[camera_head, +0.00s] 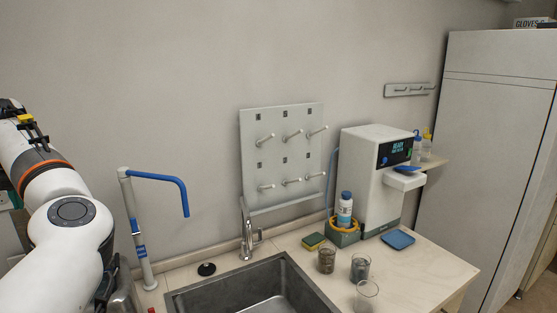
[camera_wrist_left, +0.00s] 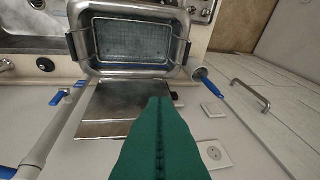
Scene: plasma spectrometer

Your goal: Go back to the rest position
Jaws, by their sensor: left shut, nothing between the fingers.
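My left arm comes in at the left edge of the head view, raised beside the wall, with its white links and an orange ring showing. In the left wrist view the two green fingers of my left gripper (camera_wrist_left: 160,100) lie pressed together along a dark seam, with nothing between them. They are in front of a steel-lidded basin (camera_wrist_left: 140,72) and the wall. My right arm and right gripper are in neither view.
A blue-topped stand (camera_head: 134,225) rises near my left arm. The sink (camera_head: 185,298) is at the front. A white spectrometer (camera_head: 362,190), a bottle (camera_head: 345,210), a sponge (camera_head: 314,241), a blue tray (camera_head: 398,239) and glasses (camera_head: 360,268) stand right of it. A peg rack (camera_head: 284,115) hangs behind.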

